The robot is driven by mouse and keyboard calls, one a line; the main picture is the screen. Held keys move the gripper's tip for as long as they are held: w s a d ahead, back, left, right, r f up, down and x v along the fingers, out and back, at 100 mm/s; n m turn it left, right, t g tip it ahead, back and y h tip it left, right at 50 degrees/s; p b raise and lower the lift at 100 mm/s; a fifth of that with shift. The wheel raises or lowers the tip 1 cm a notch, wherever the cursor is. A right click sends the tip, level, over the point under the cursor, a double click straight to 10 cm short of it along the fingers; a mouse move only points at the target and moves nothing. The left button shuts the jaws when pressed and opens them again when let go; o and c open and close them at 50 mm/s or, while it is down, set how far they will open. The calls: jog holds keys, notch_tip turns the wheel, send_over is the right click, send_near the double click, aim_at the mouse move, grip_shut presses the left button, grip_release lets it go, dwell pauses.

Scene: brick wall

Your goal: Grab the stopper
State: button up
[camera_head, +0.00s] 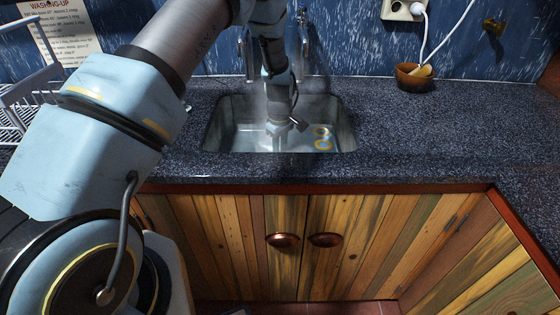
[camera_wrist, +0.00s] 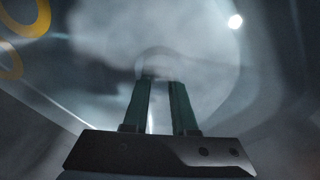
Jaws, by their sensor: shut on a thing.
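My gripper (camera_head: 280,137) reaches down into the metal sink (camera_head: 347,137) in the head view. In the wrist view my gripper (camera_wrist: 160,78) has its two green fingers close together at the tips, shut on the stopper. Of the stopper (camera_wrist: 155,53), only a faint rounded outline shows beyond the fingertips, blurred by haze. In the head view the stopper is too small and hidden by my gripper to make out. I cannot tell whether it is lifted clear of the sink floor.
Yellow rings (camera_head: 322,138) lie in the sink, right of my gripper. Taps (camera_head: 303,45) stand behind the sink. A dish rack (camera_head: 30,105) is at the left. A brown bowl (camera_head: 413,80) stands at the back right.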

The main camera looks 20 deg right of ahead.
grip_shut()
